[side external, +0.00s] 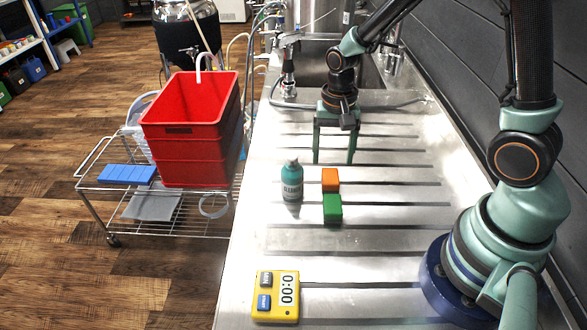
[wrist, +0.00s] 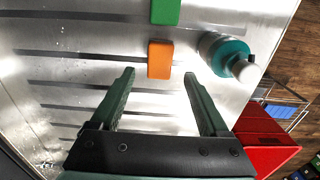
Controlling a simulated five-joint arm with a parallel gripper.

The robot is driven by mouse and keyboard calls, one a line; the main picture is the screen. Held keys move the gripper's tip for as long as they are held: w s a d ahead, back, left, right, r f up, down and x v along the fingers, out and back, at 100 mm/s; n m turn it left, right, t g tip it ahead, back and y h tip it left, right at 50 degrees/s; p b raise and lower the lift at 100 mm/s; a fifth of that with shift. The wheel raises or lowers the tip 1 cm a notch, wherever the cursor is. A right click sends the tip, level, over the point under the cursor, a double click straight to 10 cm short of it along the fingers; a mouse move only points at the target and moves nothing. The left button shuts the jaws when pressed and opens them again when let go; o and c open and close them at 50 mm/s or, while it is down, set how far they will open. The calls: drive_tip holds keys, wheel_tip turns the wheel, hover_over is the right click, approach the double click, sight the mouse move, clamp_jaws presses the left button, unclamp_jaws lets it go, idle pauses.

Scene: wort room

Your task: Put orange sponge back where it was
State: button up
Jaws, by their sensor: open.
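The orange sponge (side external: 330,179) is a small block on the steel drainboard, just behind a green block (side external: 333,208) in the side view. In the wrist view the orange sponge (wrist: 160,59) lies ahead of my fingers, roughly centred between their lines, with the green block (wrist: 165,11) beyond it. My gripper (side external: 334,160) is open and empty, fingers pointing down over the board, behind the sponge and apart from it. In the wrist view my gripper (wrist: 158,85) shows both fingers spread with bare steel between them.
A teal bottle (side external: 292,181) stands close left of the sponge and also shows in the wrist view (wrist: 224,55). A yellow timer (side external: 276,296) lies near the front left edge. A red crate (side external: 190,130) stands on a wire cart left of the counter. The board's right side is clear.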

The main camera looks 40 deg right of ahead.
wheel_tip(320, 180, up, 7)
wheel_tip(320, 180, up, 10)
drive_tip(key=r+n+t, duration=0.1)
drive_tip(key=n+t, duration=0.4)
drive_tip(key=n, duration=0.3)
hover_over(331, 176)
drive_tip(key=s, duration=0.6)
drive_tip(key=shift+s+a+n+t, duration=0.2)
drive_tip(key=shift+a+n+t, duration=0.1)
drive_tip(key=shift+a+n, duration=0.2)
drive_tip(key=shift+c, duration=0.3)
